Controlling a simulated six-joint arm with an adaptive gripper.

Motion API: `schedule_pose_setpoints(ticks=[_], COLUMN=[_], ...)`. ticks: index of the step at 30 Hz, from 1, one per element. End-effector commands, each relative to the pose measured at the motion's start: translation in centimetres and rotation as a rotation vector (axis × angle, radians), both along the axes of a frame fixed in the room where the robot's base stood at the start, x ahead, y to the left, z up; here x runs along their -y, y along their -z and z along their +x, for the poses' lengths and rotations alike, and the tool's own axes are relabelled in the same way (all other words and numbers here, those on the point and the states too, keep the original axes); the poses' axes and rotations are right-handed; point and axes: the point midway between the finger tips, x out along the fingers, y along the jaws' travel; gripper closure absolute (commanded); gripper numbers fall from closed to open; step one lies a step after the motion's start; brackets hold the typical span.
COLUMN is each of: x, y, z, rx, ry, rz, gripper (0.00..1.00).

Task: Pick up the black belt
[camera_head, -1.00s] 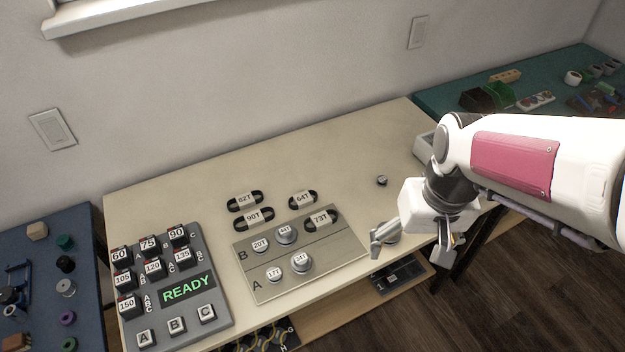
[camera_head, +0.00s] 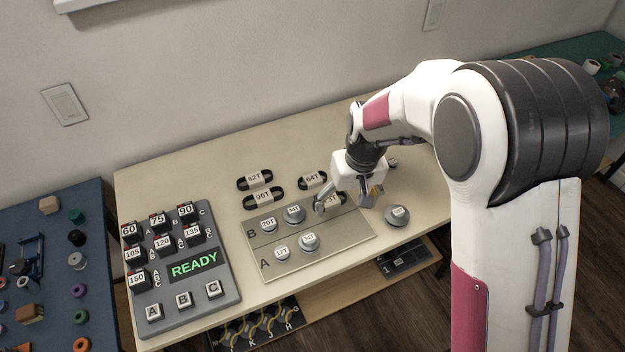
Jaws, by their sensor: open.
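Several black belts with white labels lie on the cream table (camera_head: 190,168). The 82T belt (camera_head: 254,180) and the 90T belt (camera_head: 263,198) are at the left, and the 64T belt (camera_head: 312,180) is to their right. The 73T belt (camera_head: 334,199) lies at the upper right of the metal board (camera_head: 350,231), partly hidden by my gripper. My gripper (camera_head: 345,205) is open, pointing down over the board's right end, close to the 73T belt. I cannot tell if it touches that belt. I see nothing between its fingers.
The board carries several labelled round pulleys, such as the 44T pulley (camera_head: 294,213). A loose pulley (camera_head: 397,215) stands to its right. A grey button panel (camera_head: 190,325) reading READY is at the left. The table's back left is clear.

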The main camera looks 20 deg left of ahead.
Motion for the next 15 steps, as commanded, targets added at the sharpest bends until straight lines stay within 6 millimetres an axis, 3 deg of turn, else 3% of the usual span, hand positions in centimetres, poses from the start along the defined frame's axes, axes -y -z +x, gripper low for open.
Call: schedule_pose_setpoints(ticks=[9,15], x=[-5.5,-8.3], y=[4.9,5.7], z=[3.6,7.0], rx=[0.05,0.125], ry=[-0.079,-0.114], rz=[0.036,0.078], gripper=[0.21,0.21])
